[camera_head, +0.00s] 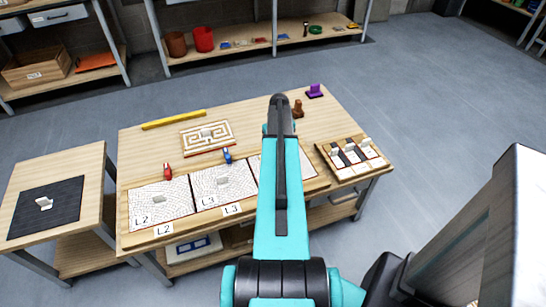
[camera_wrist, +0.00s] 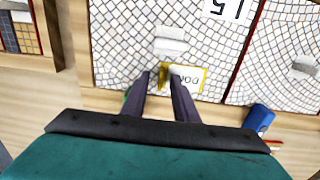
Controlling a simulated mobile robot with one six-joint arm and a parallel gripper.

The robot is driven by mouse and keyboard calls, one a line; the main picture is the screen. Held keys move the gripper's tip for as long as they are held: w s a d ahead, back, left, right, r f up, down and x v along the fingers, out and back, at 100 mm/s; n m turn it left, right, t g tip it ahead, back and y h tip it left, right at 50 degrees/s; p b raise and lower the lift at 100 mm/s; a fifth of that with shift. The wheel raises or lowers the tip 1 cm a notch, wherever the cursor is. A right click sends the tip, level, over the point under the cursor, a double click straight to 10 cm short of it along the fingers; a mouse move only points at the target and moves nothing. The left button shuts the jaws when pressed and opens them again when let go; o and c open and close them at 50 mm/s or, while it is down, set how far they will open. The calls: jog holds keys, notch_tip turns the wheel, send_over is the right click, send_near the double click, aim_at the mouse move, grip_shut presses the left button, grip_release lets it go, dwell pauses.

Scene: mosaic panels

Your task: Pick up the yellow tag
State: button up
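The yellow tag (camera_wrist: 203,80) shows in the wrist view as a small white plate with a yellow border and dark lettering that appears upside down. It lies at the edge of a white mosaic panel (camera_wrist: 125,40). My gripper (camera_wrist: 162,80) has its two dark fingers apart. The right finger overlaps the tag in the picture, and part of the yellow border shows between the fingers. I cannot tell whether they touch it. In the head view my arm hides the tag and the gripper's fingertips.
A white raised handle (camera_wrist: 171,35) stands on the panel just beyond the tag. A blue object (camera_wrist: 259,117) is at the right, and a green one (camera_wrist: 127,96) is partly hidden by the left finger. Mosaic panels (camera_head: 160,203) cover the table's near side. A maze board (camera_head: 207,137) lies behind them.

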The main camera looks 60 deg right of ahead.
dwell(0.4)
grip_shut()
notch_tip(320, 180, up, 10)
jog(key=shift+b, duration=0.45)
dwell(0.6)
dwell(0.4)
notch_tip(320, 180, up, 10)
jog(key=p, duration=0.6)
jog(key=shift+p, duration=0.4)
dwell(3.8)
